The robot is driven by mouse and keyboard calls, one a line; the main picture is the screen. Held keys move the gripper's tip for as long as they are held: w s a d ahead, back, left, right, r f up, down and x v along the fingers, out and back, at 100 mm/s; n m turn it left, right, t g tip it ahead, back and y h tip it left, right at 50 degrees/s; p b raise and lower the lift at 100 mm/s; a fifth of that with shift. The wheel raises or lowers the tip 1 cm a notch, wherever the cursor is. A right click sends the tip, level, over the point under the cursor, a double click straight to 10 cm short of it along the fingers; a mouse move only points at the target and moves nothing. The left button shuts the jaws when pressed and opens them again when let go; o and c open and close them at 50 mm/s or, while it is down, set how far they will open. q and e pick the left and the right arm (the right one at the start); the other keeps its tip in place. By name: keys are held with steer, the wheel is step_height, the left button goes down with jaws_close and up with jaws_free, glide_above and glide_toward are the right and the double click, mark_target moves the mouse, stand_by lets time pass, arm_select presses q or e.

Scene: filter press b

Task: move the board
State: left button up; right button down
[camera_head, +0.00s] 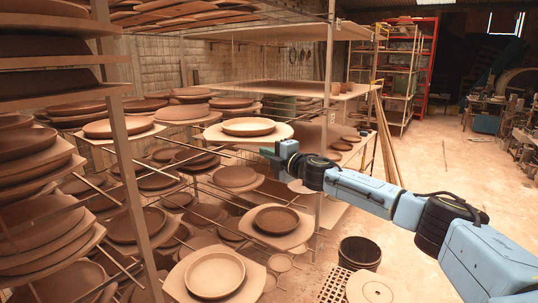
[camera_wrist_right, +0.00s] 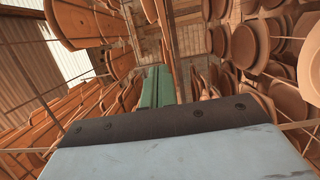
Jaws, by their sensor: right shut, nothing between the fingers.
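A pale board (camera_head: 214,135) lies on the rack's upper rails with a round clay plate (camera_head: 249,126) on it. My right gripper (camera_head: 266,153) reaches in from the right, just below and beside this board's right end. Its green fingers (camera_wrist_right: 154,87) are together in the wrist view, with nothing between them. They look apart from the board, though the exact gap is hard to judge. Similar boards with plates lie lower: one at the middle (camera_head: 300,236) and one at the bottom (camera_head: 175,283). Which board is meant cannot be told. My left gripper is out of view.
A rack post (camera_head: 328,70) stands close to my right gripper. Crowded stacks of plates (camera_head: 40,160) fill the left side. A black bucket (camera_head: 359,252) stands on the floor below my right arm. Open floor (camera_head: 440,165) lies at the right.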

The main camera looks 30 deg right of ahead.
steer(key=shift+s, duration=0.45)
